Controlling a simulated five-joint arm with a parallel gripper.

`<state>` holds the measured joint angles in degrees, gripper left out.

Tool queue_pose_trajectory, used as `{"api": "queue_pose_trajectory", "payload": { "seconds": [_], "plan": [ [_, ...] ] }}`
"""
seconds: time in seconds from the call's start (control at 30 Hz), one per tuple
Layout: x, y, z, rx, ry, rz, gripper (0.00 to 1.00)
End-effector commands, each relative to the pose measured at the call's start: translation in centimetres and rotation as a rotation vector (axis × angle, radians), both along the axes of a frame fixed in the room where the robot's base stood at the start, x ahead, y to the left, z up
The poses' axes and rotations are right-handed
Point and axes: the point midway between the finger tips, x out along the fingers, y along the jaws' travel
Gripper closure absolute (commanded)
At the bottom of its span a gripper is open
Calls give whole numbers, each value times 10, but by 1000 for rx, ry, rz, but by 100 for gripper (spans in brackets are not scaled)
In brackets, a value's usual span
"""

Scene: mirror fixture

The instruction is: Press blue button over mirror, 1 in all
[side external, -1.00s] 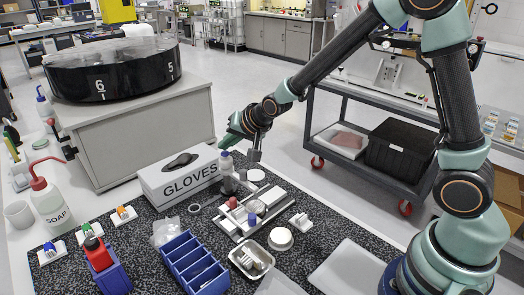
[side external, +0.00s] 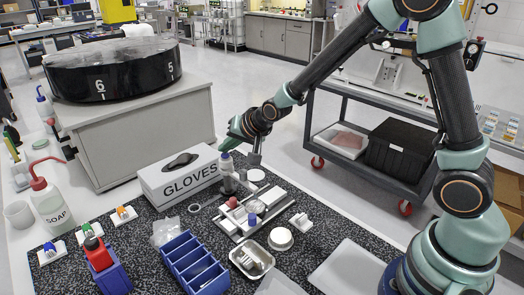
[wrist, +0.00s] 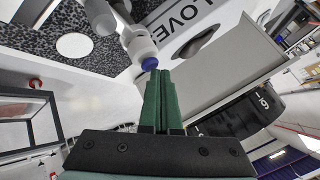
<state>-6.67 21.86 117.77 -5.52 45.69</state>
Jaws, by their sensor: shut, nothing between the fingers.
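An upright white post with a blue top (side external: 226,156) stands beside the glove box in the side external view. Its blue top also shows in the wrist view (wrist: 149,64). My gripper (side external: 222,148) has its green fingers together and empty, with the tips close to this blue top. In the wrist view, the shut fingertips (wrist: 160,72) lie just beside the blue top; I cannot tell whether they touch. A small blue button on a white base (side external: 50,249) sits at the far left. I cannot clearly make out a mirror surface.
A white fixture (side external: 232,226) with red and blue knobs is in front.

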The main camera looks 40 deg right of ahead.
Motion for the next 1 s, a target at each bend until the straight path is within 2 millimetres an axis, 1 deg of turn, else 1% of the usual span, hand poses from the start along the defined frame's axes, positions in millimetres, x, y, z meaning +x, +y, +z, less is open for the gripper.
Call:
{"api": "queue_pose_trajectory", "payload": {
  "seconds": [0.13,0.47,0.83,1.0],
  "plan": [
    [-1,0,-3,0,3,0,100],
    [-1,0,-2,0,4,1,100],
    [-1,0,15,0,2,1,100],
    [-1,0,18,0,1,0,100]
  ]
}}
